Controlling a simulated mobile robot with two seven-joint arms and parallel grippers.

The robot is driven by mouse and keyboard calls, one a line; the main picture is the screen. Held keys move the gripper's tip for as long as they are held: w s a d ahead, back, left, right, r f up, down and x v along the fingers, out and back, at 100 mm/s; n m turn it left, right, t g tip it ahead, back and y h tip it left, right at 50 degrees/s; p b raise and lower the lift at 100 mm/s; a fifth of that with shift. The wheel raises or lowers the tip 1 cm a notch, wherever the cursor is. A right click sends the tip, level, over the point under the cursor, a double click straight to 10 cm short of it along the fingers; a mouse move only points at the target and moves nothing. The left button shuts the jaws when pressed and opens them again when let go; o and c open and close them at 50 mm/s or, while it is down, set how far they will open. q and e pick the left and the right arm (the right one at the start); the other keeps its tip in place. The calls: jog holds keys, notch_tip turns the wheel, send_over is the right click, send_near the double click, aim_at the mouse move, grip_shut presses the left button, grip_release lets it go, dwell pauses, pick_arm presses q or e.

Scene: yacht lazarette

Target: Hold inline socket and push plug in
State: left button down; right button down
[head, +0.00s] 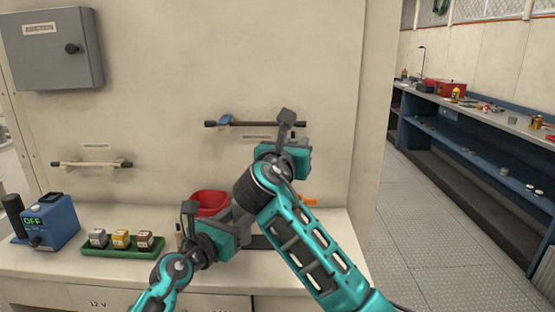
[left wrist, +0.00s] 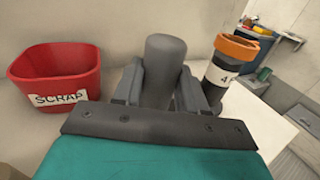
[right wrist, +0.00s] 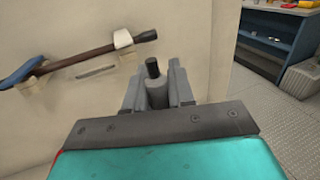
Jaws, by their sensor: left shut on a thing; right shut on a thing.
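My left gripper (head: 243,226) is low over the counter, right of the red bin. In the left wrist view it is shut on a thick dark grey cylinder (left wrist: 164,68) with a rounded top. My right gripper (head: 298,141) is higher, in front of the wall. In the right wrist view it is shut on a grey cylinder (right wrist: 156,92) with a narrower black tip (right wrist: 152,67). The two held things are apart. I cannot tell which is socket or plug. A black cylinder with an orange collar (left wrist: 236,47) and a white band marked 4 stands right of the left gripper.
The red SCRAP bin (head: 208,203) stands on the counter. A green tray (head: 122,249) with small blocks and a blue box reading OFF (head: 48,224) are at left. A dark bar (head: 240,124) is on the wall. A blue workbench (head: 450,130) stands at right beyond open floor.

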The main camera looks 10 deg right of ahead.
jog(key=shift+r, duration=0.1)
jog(key=shift+f, duration=2.25)
jog(key=shift+f, duration=0.1)
jog(key=shift+f, duration=0.35)
jog(key=shift+f, duration=1.75)
dwell(0.4)
jog(key=c, duration=0.9)
grip_release()
